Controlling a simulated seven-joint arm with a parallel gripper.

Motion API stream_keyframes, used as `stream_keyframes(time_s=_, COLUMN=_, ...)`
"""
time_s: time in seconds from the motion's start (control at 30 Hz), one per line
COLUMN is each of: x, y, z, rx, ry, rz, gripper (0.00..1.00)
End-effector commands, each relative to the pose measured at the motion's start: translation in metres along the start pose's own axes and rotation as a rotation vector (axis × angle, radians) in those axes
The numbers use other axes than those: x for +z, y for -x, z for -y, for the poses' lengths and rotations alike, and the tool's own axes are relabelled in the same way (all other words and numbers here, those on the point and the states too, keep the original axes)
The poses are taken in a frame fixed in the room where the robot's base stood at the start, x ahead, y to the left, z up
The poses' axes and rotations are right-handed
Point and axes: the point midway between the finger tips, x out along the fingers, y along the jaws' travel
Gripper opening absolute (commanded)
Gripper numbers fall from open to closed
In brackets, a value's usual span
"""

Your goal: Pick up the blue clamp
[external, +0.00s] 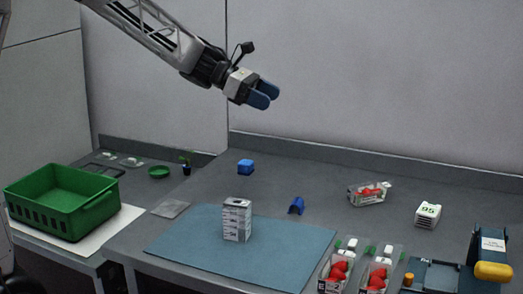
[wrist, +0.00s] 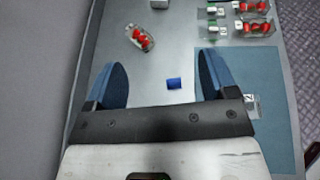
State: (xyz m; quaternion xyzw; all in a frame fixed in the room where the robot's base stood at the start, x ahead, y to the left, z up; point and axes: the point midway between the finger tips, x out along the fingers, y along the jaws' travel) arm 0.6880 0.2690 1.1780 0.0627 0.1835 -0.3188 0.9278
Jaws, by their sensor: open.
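The blue clamp (external: 297,206) looks like a small dark blue arch-shaped piece. It lies on the grey table just behind the back edge of the blue mat. In the wrist view a small blue piece (wrist: 174,84), which appears to be the same clamp, lies below and between my fingers. My gripper (external: 263,94) is high above the table, up and to the left of the clamp in the external view. Its two blue fingers (wrist: 162,66) are spread apart with nothing between them.
A blue block (external: 246,167) lies near the back ledge. A clear strawberry box (external: 369,194), a white labelled box (external: 428,214) and strawberry punnets (external: 336,270) are to the right. A green crate (external: 62,202) stands left.

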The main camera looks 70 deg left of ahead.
Motion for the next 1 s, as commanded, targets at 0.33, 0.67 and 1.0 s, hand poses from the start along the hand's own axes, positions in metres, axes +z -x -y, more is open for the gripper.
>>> stream_keyframes(time_s=0.33, x=-0.071, y=-0.030, z=0.002, rx=-0.004, ry=0.003, rz=-0.003, gripper=0.79)
stream_keyframes(time_s=0.67, x=-0.164, y=-0.068, z=0.002, rx=-0.005, ry=0.005, rz=-0.004, gripper=0.79)
stream_keyframes(time_s=1.0, x=-0.220, y=-0.091, z=0.001, rx=-0.003, ry=-0.001, rz=-0.002, gripper=0.79)
